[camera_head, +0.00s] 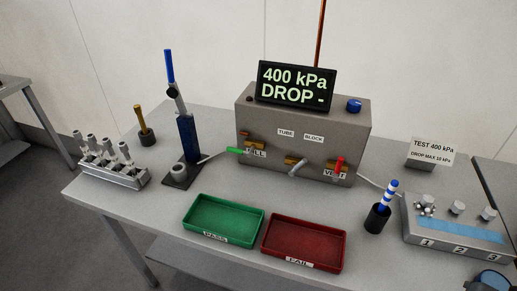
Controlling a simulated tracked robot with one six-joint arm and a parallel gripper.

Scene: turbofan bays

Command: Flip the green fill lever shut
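The green fill lever (237,150) is on the left of the front face of the grey test box (303,114). It sits by a brass valve above the FILL label (257,154) and points left, roughly level. A red lever (340,164) stands upright by the VENT label (334,174) on the right of the same face. The display (296,85) on top reads "400 kPa" and "DROP -". My gripper is not in the picture.
A blue hand pump (187,138) stands left of the box. The green PASS tray (223,218) and red FAIL tray (303,243) lie in front. A dark cup (377,219) with a striped tool stands at right. A numbered fixture (458,238) is farther right.

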